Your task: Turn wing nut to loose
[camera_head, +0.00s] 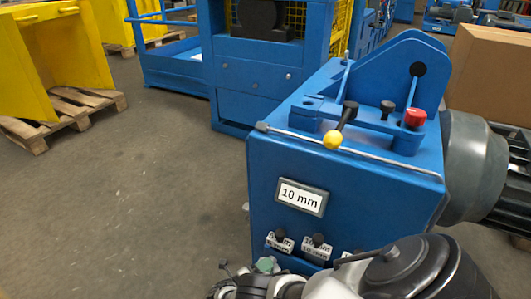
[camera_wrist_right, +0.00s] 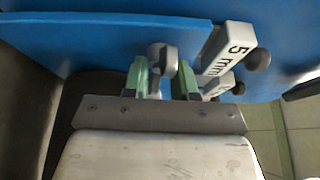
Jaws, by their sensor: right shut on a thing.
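The wing nut (camera_wrist_right: 163,58) is a grey metal piece at the edge of the blue panel in the right wrist view. My right gripper (camera_wrist_right: 161,82) has green finger pads on both sides of it and is shut on it. In the head view my right gripper (camera_head: 266,265) is at the bottom, low against the front of the blue machine (camera_head: 345,205). The wing nut cannot be made out there, as the gripper and arm cover that spot. My left gripper is not in view.
Grey labelled blocks with dark knobs (camera_head: 317,247) hang on the machine's front, below a "10 mm" sign (camera_head: 301,197). A "5 mm" block (camera_wrist_right: 233,50) is close beside my right gripper.

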